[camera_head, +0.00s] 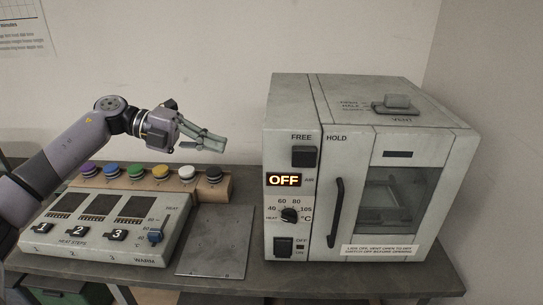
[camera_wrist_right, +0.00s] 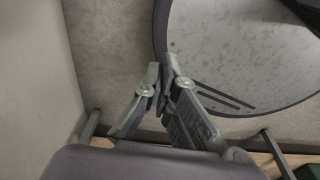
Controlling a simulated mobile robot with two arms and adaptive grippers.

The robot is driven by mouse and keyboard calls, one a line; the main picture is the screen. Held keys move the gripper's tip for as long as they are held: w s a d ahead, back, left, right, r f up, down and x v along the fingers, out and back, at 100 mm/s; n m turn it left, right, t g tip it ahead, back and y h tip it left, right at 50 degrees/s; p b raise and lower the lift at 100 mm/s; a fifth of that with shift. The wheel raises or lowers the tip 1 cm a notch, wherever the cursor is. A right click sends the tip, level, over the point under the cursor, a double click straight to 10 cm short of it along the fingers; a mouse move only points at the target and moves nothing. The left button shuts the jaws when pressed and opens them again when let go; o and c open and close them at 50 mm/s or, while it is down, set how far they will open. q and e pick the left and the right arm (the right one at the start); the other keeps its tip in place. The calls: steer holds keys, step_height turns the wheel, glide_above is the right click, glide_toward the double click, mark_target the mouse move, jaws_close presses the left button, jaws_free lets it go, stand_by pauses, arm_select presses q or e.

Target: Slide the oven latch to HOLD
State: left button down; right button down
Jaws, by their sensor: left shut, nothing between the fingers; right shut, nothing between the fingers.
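The oven (camera_head: 345,92) stands on the right of the bench, with its glass door shut. Its latch (camera_head: 304,156) is a dark block on the front, below the word FREE and left of the word HOLD. A black display reading OFF (camera_head: 284,180) sits just under it. My left gripper (camera_head: 223,147) is shut and empty, in the air left of the oven and above the coloured knobs, apart from the latch. My right gripper (camera_wrist_right: 161,72) is shut and empty in the right wrist view, away from the oven; it does not show in the head view.
A heat-step panel (camera_head: 110,240) with several coloured knobs behind it stands on the left of the bench. A bare grey plate (camera_head: 215,240) lies between panel and oven. The oven has a vertical black door handle (camera_head: 335,212), a temperature dial (camera_head: 289,215) and a top vent slider (camera_head: 397,102).

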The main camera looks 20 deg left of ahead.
arm_select(q)
steer(key=p, duration=0.6)
glide_toward(304, 157)
steer(key=d+f, duration=0.3)
steer(key=shift+w+d+f, duration=0.15)
steer(key=shift+w+d, duration=0.2)
steer(key=d, duration=0.2)
steer(key=w+d+p, duration=0.1)
steer(key=d, duration=0.1)
